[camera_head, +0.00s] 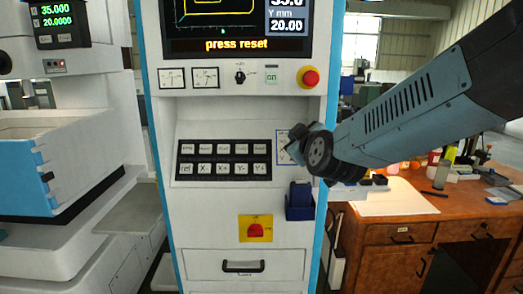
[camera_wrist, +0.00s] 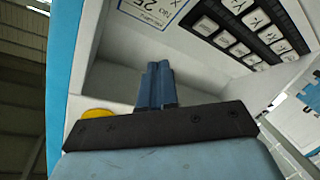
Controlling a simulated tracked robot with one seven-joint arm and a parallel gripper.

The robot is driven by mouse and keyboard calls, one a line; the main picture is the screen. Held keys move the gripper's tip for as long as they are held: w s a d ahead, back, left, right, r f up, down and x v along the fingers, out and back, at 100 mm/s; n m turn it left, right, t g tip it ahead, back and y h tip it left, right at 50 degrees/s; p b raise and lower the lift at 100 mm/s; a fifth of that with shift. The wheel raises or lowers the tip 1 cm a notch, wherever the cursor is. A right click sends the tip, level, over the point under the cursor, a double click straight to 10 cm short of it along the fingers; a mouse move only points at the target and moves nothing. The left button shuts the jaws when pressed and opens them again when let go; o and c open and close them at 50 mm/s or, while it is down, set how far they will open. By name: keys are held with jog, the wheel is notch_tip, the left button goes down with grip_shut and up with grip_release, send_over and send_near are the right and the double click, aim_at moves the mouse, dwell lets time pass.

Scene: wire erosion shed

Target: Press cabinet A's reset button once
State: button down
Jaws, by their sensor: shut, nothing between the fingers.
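The control cabinet (camera_head: 223,114) fills the middle of the head view. Its screen (camera_head: 235,25) reads "press reset". A black keypad (camera_head: 224,161) with two rows of pale keys sits on its recessed panel; most legends are too small to read, and I cannot tell which button is the reset. My gripper (camera_head: 297,146) is in front of the blue-framed label, right of the keypad. In the wrist view its fingers (camera_wrist: 158,84) are together and empty, with the keypad (camera_wrist: 252,28) at the upper right. I cannot tell any contact.
A red mushroom button (camera_head: 308,77) and a green button (camera_head: 271,76) sit above the recess. A red button on a yellow plate (camera_head: 256,229), a blue holder (camera_head: 300,207) and a drawer (camera_head: 243,266) are below. A cluttered wooden desk (camera_head: 420,217) stands at the right.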

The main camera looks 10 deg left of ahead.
aim_at(260, 149)
jog(key=s+a+n+t, duration=0.1)
jog(key=a+n+t, duration=0.1)
jog(key=a, duration=0.7)
jog(key=shift+s+f+n+t, duration=0.15)
jog(key=shift+n+t, duration=0.15)
jog(key=shift+t, duration=0.4)
jog(key=shift+f, duration=0.1)
jog(key=shift+w+a+f, duration=0.25)
jog(key=shift+w+f, duration=0.6)
jog(key=shift+w, duration=0.3)
jog(key=shift+w+a+f, duration=0.3)
jog(key=shift+w+f, duration=0.5)
jog(key=shift+w, duration=0.35)
jog(key=shift+w+a+f, duration=0.25)
jog(key=shift+w+f, duration=0.6)
jog(key=shift+w, duration=0.3)
jog(key=shift+w+f, duration=0.1)
jog(key=shift+w+a+f, duration=0.1)
jog(key=shift+w, duration=0.05)
